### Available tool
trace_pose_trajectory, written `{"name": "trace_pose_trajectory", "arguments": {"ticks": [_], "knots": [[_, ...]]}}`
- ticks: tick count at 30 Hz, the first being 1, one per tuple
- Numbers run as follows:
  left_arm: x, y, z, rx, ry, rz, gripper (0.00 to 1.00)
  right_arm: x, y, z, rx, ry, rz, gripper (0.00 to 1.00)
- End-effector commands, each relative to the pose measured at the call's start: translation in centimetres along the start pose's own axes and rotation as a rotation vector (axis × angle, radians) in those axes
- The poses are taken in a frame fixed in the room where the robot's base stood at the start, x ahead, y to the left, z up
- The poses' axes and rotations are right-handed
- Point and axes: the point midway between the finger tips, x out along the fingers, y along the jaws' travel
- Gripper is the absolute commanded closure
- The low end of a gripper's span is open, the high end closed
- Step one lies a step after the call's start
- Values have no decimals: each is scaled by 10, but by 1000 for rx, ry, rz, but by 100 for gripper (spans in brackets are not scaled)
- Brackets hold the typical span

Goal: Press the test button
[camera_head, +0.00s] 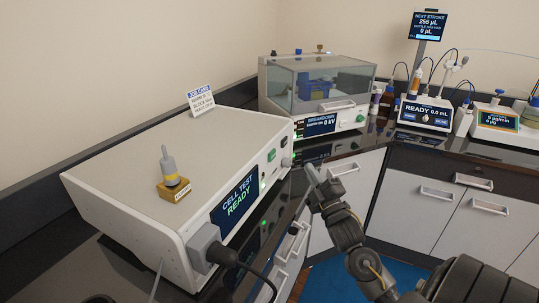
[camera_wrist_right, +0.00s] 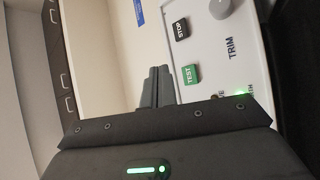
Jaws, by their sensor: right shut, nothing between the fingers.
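The white cell test unit (camera_head: 130,165) stands on the dark counter at the left, its screen (camera_head: 237,193) reading "CELL TEST READY". The green test button (camera_head: 271,155) is near the right end of its front panel. My left gripper is not in view.
A black stop button (camera_wrist_right: 181,28) and a grey knob (camera_wrist_right: 220,8) sit close to the test button. A grey plug (camera_head: 208,247) with a cable sticks out of the unit's front. A glass-topped breakdown tester (camera_head: 325,85) stands behind. White drawers (camera_head: 410,205) are at the right.

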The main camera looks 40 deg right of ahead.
Motion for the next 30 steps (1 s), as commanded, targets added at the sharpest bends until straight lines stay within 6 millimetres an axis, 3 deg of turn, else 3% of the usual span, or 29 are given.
{"name": "trace_pose_trajectory", "arguments": {"ticks": [4, 14, 20, 30], "knots": [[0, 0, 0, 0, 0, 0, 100, 0, 14, -3, -17, 10, 27, 100], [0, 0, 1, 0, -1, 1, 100, -1, 15, -2, -19, 7, 29, 100], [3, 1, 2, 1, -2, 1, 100, 8, 8, -8, -17, 8, 30, 100], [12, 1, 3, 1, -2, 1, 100, 40, -16, -32, -14, 10, 29, 100]]}}
